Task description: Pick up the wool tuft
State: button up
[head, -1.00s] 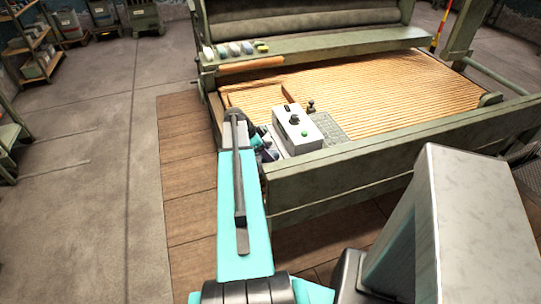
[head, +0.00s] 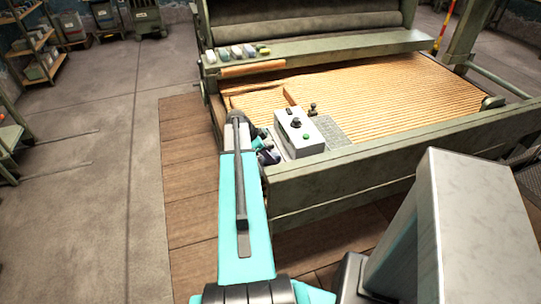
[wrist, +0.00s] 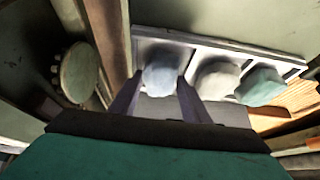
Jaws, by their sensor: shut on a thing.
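A blue-grey wool tuft (wrist: 162,72) shows in the wrist view between the two dark fingers of my gripper (wrist: 158,92). The fingers are shut on its sides. Behind it is a pale tray (wrist: 205,42) with compartments, and I cannot tell whether the tuft is clear of it. A whitish tuft (wrist: 217,78) and a teal tuft (wrist: 262,86) sit to its right in that tray. In the head view my teal arm link hides most of the gripper, and the held tuft cannot be made out.
In the head view, several small tufts (head: 236,51) lie along the machine's front beam (head: 330,48). A white control box (head: 300,135) stands on the frame right of my arm. A round plate (wrist: 78,73) is at left in the wrist view.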

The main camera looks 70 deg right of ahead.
jog(key=shift+r+b, duration=0.5)
jog(key=shift+r, duration=0.85)
jog(key=w+a+r+b, duration=0.1)
jog(key=w+a, duration=0.2)
jog(key=a, duration=0.4)
jog(key=w+a+r+b, duration=0.1)
jog(key=w+a+b, duration=0.1)
jog(key=w+a, duration=0.2)
jog(key=a, duration=0.3)
jog(key=shift+w, duration=0.25)
jog(key=shift+a, duration=0.1)
